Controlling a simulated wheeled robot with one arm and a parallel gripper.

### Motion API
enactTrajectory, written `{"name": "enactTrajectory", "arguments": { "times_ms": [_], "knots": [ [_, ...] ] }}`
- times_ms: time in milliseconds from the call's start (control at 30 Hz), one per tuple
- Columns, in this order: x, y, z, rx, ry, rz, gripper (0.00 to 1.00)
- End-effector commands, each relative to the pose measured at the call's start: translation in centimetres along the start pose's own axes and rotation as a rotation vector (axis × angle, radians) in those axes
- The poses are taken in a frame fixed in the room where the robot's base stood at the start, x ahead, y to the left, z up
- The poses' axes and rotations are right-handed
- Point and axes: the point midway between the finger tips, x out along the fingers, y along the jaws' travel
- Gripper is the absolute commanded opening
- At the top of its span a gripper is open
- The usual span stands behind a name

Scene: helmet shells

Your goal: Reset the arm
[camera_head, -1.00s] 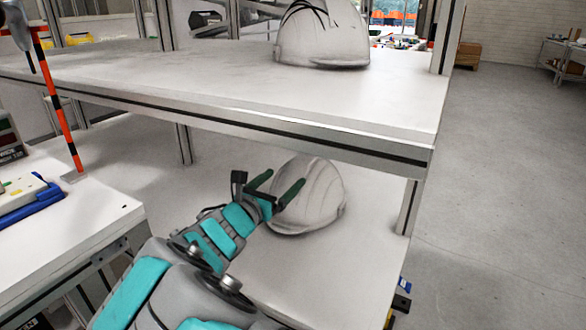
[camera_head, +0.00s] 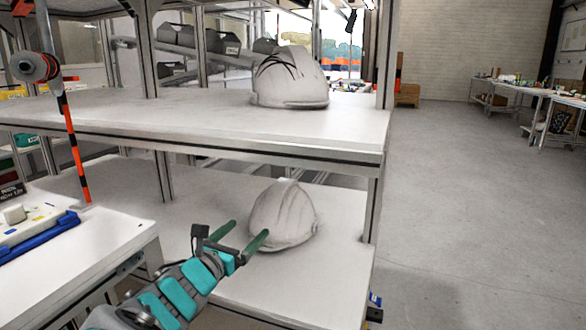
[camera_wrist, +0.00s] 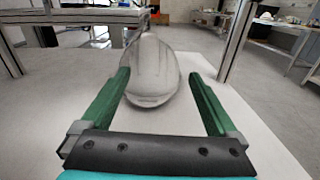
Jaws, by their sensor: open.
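My gripper (camera_head: 243,240) is open, its two green fingers apart with nothing held between them. It is above the lower shelf, just short of a white helmet shell (camera_head: 284,215) that rests on that shelf. In the wrist view the same helmet shell (camera_wrist: 153,72) stands beyond the gap between the fingertips (camera_wrist: 158,78), and it looks clear of them. A second white helmet shell (camera_head: 290,78) with dark marks sits on the upper shelf.
The upper shelf (camera_head: 200,115) overhangs the lower shelf (camera_head: 340,215), with metal posts at its corners. A side table (camera_head: 100,235) with a blue-edged tray stands at left, beside an orange-and-black pole (camera_head: 75,150). Open floor (camera_head: 470,200) lies at right.

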Motion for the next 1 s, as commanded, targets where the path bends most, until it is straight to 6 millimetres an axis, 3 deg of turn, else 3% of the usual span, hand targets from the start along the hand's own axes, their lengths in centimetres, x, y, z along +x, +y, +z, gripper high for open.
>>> {"name": "enactTrajectory", "arguments": {
  "times_ms": [267,467,567,667,767,900,1000],
  "knots": [
    [2.0,-5.3,0.6,0.105,0.033,-0.122,0.95],
    [3.4,-11.4,0.8,0.233,0.071,-0.264,0.95],
    [3.9,-15.7,0.8,0.326,0.093,-0.365,0.95],
    [4.0,-21.5,0.3,0.459,0.124,-0.511,0.95],
    [2.7,-28.4,-0.8,0.629,0.156,-0.696,0.95],
    [-1.3,-36.8,-3.4,0.894,0.191,-0.984,0.95],
    [-5.6,-41.2,-5.7,1.088,0.212,-1.201,0.95]
  ]
}}
